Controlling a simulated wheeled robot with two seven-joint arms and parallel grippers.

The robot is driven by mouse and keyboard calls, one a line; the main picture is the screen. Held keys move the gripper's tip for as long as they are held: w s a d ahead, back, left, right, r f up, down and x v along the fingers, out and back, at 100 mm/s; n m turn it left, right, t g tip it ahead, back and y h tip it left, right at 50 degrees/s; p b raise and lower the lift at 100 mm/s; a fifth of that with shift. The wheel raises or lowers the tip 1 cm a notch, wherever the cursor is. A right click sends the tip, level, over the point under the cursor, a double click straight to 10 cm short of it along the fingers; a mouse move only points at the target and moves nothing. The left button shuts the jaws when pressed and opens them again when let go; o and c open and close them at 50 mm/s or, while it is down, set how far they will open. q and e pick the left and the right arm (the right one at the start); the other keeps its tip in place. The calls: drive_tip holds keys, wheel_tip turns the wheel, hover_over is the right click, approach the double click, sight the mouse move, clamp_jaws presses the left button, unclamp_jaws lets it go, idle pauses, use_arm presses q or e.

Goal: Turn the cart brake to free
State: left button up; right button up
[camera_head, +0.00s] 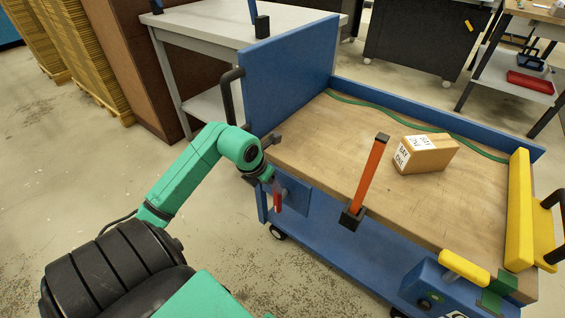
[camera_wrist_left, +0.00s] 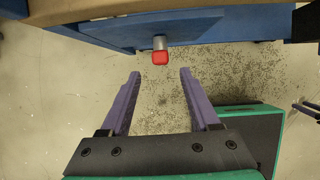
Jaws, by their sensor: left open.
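The blue cart (camera_head: 287,68) with a wooden deck stands in the middle and right of the head view. A red-tipped lever (camera_head: 277,202) shows at a blue plate on its near left side. In the left wrist view the red tip (camera_wrist_left: 160,58) on a short grey stem sticks out from the cart. My left gripper (camera_head: 273,184) is beside this lever. In the left wrist view its purple fingers (camera_wrist_left: 158,75) are apart, with the red tip just beyond and between them, and nothing held. No brake marking is legible. My right gripper is not in view.
An orange post (camera_head: 370,170) stands at the deck's near edge. A cardboard box (camera_head: 430,154) and a green cord (camera_head: 452,132) lie on the deck. A yellow handle (camera_head: 465,267) sits at the near right. A grey table (camera_head: 210,22) stands behind. The floor at left is clear.

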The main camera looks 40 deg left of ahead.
sight(279, 196)
use_arm(q)
drive_tip(key=b+x, duration=0.2)
drive_tip(key=x, duration=1)
drive_tip(key=shift+s, duration=0.1)
drive_tip(key=shift+f, duration=0.15)
clamp_jaws()
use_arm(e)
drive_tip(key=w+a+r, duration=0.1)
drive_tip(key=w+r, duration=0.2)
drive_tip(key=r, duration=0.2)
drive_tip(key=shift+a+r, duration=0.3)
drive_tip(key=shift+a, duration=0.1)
